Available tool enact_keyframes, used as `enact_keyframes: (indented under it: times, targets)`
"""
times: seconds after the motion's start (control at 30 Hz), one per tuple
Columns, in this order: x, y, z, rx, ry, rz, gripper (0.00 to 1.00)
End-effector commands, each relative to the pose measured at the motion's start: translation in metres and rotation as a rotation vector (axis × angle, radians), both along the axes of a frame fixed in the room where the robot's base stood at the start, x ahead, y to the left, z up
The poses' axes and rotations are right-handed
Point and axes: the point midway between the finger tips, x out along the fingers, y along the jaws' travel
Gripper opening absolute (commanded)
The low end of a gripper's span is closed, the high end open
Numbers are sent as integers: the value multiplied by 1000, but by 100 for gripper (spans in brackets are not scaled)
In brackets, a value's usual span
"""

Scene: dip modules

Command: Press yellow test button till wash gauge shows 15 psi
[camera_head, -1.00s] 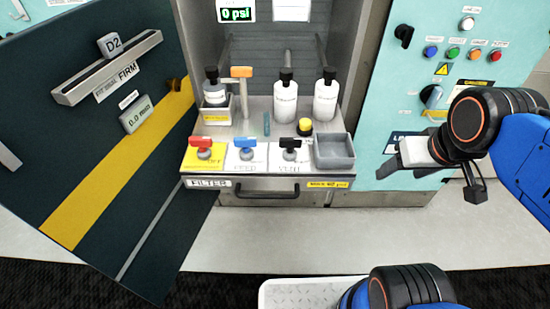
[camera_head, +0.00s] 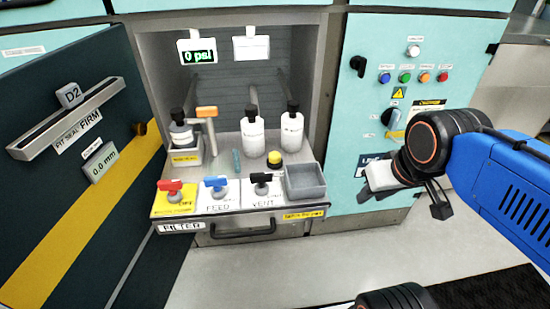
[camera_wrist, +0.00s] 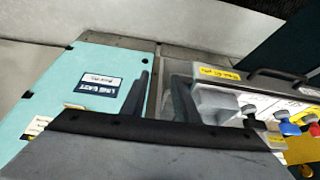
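The yellow test button (camera_head: 274,157), a yellow cap on a dark base, stands at the right of the filter drawer behind the grey tray in the head view. The gauge (camera_head: 197,57) above the drawer reads 0 psi in green. My gripper (camera_head: 370,188) is to the right of the drawer, in front of the teal panel and apart from the button. In the wrist view its two dark fingers (camera_wrist: 160,88) stand apart with nothing seen between them. I cannot make out the yellow button in the wrist view.
Red (camera_head: 172,189), blue (camera_head: 216,186) and black (camera_head: 261,184) valve handles line the drawer front, beside the grey tray (camera_head: 306,181). White bottles (camera_head: 252,136) and an orange-topped lever (camera_head: 207,112) stand behind. An open dark door (camera_head: 75,190) is at left. Clear floor lies in front.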

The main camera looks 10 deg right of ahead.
Motion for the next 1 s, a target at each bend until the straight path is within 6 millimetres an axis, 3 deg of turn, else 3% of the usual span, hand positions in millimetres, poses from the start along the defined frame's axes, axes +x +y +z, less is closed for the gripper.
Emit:
enact_keyframes:
  times: [0.03, 0.1, 1.0]
  targets:
    - [0, 0, 0, 0, 0, 0, 15]
    - [0, 0, 0, 0, 0, 0, 0]
    - [0, 0, 0, 0, 0, 0, 0]
